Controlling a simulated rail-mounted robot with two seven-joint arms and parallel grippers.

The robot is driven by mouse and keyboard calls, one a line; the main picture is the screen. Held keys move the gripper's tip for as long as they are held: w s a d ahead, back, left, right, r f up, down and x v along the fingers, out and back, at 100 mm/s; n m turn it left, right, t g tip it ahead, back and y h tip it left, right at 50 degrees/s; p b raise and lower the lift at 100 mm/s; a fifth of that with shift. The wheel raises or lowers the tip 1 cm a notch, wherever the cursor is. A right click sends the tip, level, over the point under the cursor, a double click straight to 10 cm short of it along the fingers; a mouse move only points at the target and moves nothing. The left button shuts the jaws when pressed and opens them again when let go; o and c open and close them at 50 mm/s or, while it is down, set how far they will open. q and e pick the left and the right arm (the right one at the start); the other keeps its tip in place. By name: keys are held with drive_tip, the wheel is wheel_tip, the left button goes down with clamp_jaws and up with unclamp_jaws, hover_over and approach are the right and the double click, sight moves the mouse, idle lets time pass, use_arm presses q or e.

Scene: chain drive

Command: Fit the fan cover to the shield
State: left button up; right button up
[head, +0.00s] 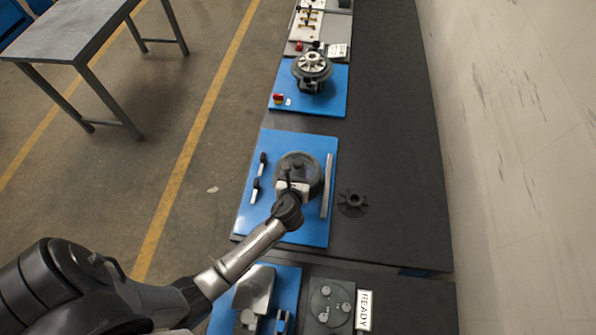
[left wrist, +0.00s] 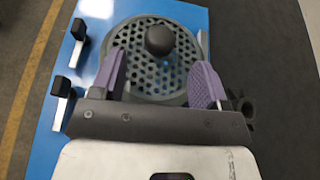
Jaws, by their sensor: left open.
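The fan cover (head: 303,163) is a round grey part on the middle blue board, partly hidden under my left gripper (head: 292,178). In the left wrist view the fan cover (left wrist: 127,47) shows a perforated face with a dark round knob (left wrist: 160,40) at its middle. My left gripper (left wrist: 165,85) is open, its two purple-padded fingers apart over the cover, with the knob beyond and between them in the picture. I cannot tell whether the fingers touch anything. I cannot make out the shield for certain, nor what lies under the cover. My right gripper is not in view.
Two black-handled clamps (head: 255,190) stand at the board's left, and a grey bar (head: 328,185) lies along its right. A dark fan wheel (head: 352,202) lies on the bench to the right. Another blue board (head: 330,97) holds a motor-like assembly (head: 311,66).

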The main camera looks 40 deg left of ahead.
sight(297, 166)
use_arm(q)
drive_tip(key=shift+x, duration=3.15)
drive_tip(key=shift+r, duration=0.1)
drive_tip(key=shift+c, duration=0.2)
clamp_jaws()
drive_tip(key=shift+r, duration=0.1)
